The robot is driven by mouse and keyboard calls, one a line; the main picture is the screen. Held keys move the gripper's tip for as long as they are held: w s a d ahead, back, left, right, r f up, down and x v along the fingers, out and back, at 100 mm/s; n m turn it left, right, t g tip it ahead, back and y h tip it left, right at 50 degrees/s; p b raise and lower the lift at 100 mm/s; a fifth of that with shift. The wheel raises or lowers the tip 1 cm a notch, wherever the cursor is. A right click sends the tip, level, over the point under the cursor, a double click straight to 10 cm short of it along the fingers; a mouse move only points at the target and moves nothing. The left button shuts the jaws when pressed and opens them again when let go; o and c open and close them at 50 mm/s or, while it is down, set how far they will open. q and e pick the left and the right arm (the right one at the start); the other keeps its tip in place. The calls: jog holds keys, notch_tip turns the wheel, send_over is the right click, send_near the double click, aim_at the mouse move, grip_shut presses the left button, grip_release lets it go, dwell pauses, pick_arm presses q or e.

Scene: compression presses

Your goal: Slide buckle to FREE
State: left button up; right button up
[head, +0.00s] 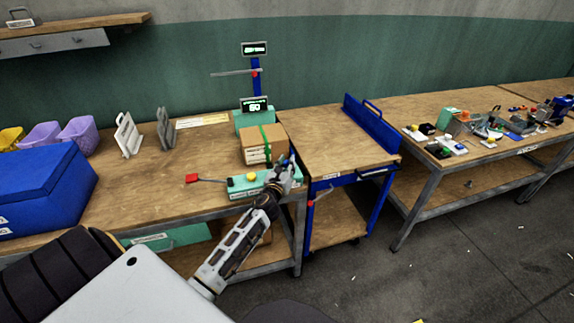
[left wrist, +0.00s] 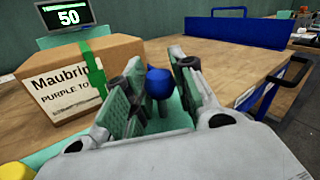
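A teal device (head: 247,184) with a yellow knob (head: 251,176) lies at the table's front edge. My left gripper (head: 285,167) is over its right end. In the left wrist view, a round blue knob on a stem (left wrist: 158,82) stands between its two fingers (left wrist: 158,92). The fingers are close on both sides of it, but I cannot tell whether they touch it. A cardboard box (head: 263,145) with a green strap stands behind the device; it also shows in the left wrist view (left wrist: 70,85). I cannot read the buckle's setting. My right gripper is not in view.
A red-tipped lever (head: 192,179) sticks out left of the device. A display reading 50 (head: 254,106) stands behind the box. A blue-framed cart (head: 335,145) stands close on the right. A blue crate (head: 45,185) is at the left; bare tabletop lies between.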

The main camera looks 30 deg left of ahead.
pick_arm(q)
grip_shut()
jog(key=shift+s+a, duration=0.5)
jog(key=shift+s, duration=0.05)
jog(key=shift+s+a+p, duration=0.3)
jog(key=shift+s+a, duration=0.6)
jog(key=shift+s, duration=0.15)
jog(key=shift+s+a, duration=0.2)
jog(key=shift+s, duration=0.05)
jog(key=shift+s+a, duration=0.1)
jog(key=shift+s, duration=0.05)
jog(key=shift+a, duration=0.1)
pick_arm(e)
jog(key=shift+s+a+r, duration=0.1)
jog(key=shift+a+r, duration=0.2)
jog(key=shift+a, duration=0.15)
